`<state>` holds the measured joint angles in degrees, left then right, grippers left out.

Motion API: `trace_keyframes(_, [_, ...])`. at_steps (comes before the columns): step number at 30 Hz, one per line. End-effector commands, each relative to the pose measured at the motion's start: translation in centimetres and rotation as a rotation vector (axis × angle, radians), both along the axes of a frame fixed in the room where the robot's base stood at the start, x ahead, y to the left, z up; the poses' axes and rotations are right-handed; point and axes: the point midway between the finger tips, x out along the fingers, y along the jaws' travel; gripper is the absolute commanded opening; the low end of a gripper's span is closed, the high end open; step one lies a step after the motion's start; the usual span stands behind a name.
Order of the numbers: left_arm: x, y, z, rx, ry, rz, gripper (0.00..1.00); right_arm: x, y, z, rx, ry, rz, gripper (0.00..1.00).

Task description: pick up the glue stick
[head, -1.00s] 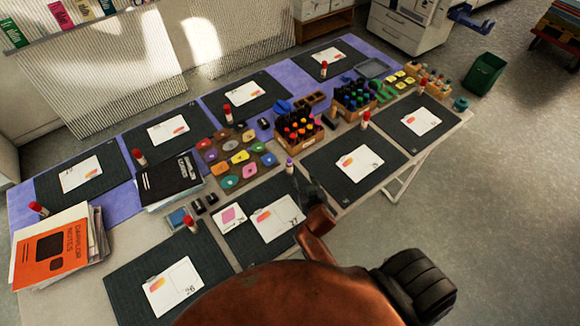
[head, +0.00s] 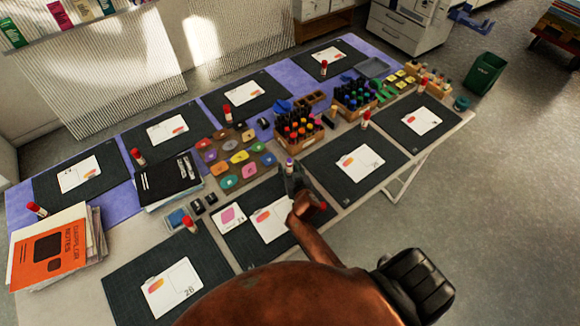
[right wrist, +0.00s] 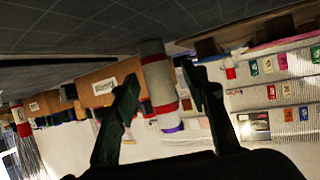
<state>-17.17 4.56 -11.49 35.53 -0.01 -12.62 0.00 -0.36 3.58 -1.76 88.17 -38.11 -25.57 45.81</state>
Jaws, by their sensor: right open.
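A glue stick (head: 290,166) with a purple cap stands upright on the table, at the back edge of a dark mat near the middle. My right gripper (head: 293,180) is right at it, on the near side, and partly hides its lower part. In the right wrist view, which looks upside down, the white glue stick (right wrist: 157,78) with red bands shows between the two open fingers of the gripper (right wrist: 160,92). I cannot tell whether a finger touches it. My left gripper is not in view.
White cards (head: 272,219) lie on the mat beneath my arm. A wooden crate of bottles (head: 300,134) stands just behind the glue stick. Colored discs (head: 240,157) lie to its left. Several red-capped glue sticks (head: 190,224) stand by other mats.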

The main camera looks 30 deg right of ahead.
Motion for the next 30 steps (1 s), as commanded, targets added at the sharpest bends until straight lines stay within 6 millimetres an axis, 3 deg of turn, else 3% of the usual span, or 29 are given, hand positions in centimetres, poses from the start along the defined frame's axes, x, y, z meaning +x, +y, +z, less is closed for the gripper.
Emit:
trace_keyframes(3, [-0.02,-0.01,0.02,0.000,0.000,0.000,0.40,-0.02,0.04,0.04,0.000,0.000,0.000,0.40])
trace_keyframes(21, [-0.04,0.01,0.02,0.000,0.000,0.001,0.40,-0.05,0.04,0.05,0.001,0.000,0.000,0.00])
trace_keyframes(30, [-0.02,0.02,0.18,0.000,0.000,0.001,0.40,0.00,0.02,0.58,0.001,-0.002,0.001,0.00])
